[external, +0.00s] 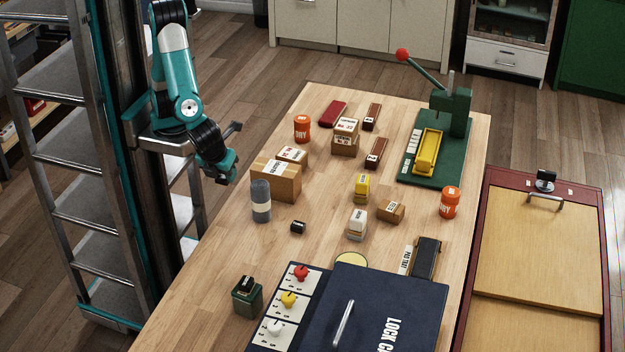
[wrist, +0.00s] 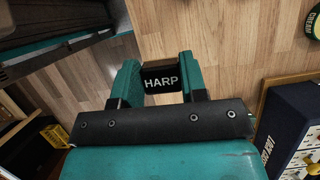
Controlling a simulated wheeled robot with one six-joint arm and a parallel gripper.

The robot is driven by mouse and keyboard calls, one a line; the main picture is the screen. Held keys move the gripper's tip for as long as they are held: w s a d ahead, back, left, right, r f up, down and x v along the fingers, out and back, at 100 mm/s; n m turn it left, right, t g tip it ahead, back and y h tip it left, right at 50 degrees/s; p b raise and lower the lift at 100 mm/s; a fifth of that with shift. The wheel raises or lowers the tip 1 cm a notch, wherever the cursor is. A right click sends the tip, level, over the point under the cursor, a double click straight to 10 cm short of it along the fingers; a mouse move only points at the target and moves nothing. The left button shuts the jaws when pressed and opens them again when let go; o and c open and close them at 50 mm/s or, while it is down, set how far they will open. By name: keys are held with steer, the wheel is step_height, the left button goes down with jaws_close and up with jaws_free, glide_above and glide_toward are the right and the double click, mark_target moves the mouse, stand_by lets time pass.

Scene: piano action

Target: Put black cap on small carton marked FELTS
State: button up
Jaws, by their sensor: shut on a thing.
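My gripper (external: 229,166) hangs past the left edge of the table, high and clear of the things on it. In the wrist view my gripper (wrist: 161,72) is shut on a black block-shaped piece with white lettering HARP (wrist: 162,82); this may be the black cap. Another small black piece with a pale label (external: 298,227) lies on the table. I cannot read FELTS on either carton.
The larger cardboard box (external: 270,184) and grey bottle (external: 261,207) stand near the left edge. Stacked cartons (external: 345,142) and an orange can (external: 302,130) are behind. A navy case (external: 376,310) fills the front, with a green box (external: 246,302) beside it.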

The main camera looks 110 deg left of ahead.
steer(key=shift+r, duration=0.45)
steer(key=w+a+m+t+b, duration=0.2)
steer(key=w+m, duration=0.2)
steer(key=w, duration=1.8)
steer(key=w+a+r+m, duration=0.2)
steer(key=w+a+r, duration=0.1)
steer(key=w+a, duration=0.7)
steer(key=m+t+h+b, duration=0.1)
steer(key=m+b, duration=0.1)
steer(key=b, duration=0.1)
glide_above(387, 202)
steer(key=d, duration=0.1)
steer(key=f, duration=0.9)
steer(key=s+f, duration=0.1)
steer(key=f, duration=0.3)
steer(key=shift+f, duration=0.35)
steer(key=shift+f+p, duration=0.45)
steer(key=shift+f, duration=2)
steer(key=shift+f, duration=0.1)
